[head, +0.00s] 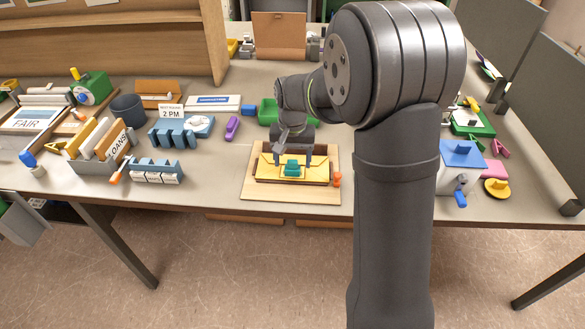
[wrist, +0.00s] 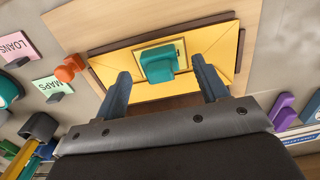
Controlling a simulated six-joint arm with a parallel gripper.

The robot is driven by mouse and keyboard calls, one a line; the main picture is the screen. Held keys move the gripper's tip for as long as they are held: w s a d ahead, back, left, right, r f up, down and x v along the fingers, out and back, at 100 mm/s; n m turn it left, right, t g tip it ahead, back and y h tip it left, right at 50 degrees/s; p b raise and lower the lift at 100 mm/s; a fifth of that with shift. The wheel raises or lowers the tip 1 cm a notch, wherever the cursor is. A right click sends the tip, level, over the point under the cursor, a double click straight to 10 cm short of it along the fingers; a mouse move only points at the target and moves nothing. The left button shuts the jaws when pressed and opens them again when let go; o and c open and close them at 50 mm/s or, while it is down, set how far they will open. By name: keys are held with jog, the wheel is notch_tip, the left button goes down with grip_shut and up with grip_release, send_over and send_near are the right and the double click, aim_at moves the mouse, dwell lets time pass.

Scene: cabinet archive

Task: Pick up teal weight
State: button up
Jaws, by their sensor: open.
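The teal weight (head: 292,168) sits on a yellow envelope (head: 268,167) in a dark shallow tray on a wooden board (head: 250,190). In the wrist view the teal weight (wrist: 158,63) shows as a teal block on a small pale plate, between and just beyond my fingertips. My gripper (head: 293,160) is above the tray, with a finger on either side of the weight. In the wrist view my gripper (wrist: 166,80) is open and empty, its two dark fingers apart from the weight.
An orange piece (head: 337,179) stands at the board's right edge.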

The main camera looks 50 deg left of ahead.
notch_tip(320, 180, down, 2)
jog(key=shift+f, duration=0.1)
jog(key=c, duration=1.3)
jog(key=shift+c, duration=0.2)
